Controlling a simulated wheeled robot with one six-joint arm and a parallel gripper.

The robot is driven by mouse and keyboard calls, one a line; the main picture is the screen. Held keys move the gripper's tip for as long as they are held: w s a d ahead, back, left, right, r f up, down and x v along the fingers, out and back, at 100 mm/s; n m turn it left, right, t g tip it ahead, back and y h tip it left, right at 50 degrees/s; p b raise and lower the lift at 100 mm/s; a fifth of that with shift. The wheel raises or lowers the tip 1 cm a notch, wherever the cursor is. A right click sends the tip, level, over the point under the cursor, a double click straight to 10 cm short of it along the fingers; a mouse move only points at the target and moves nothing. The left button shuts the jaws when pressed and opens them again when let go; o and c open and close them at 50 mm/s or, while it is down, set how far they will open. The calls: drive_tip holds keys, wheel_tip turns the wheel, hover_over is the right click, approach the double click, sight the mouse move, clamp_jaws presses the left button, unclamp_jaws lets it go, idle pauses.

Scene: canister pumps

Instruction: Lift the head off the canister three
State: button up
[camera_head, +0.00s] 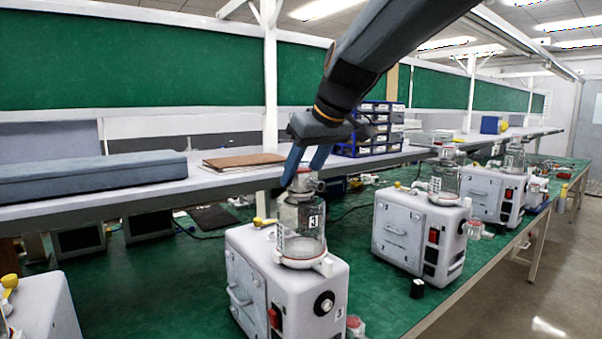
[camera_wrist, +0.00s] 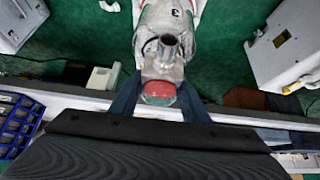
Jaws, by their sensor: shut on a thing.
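In the wrist view the head (camera_wrist: 165,62) lies between the two fingers (camera_wrist: 160,92), with an open pipe stub and a reddish end cap. The "3" label shows at the top edge there; the lower jar is out of view.
Two more pump boxes with canisters stand to the right, a nearer one (camera_head: 420,232) and a farther one (camera_head: 494,193). A shelf (camera_head: 120,199) runs behind, carrying blue drawers (camera_head: 379,130) and a brown folder (camera_head: 243,162).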

drive_tip(key=shift+r, duration=0.25)
drive_tip(key=shift+r+p, duration=1.85)
drive_tip(key=shift+r, duration=0.5)
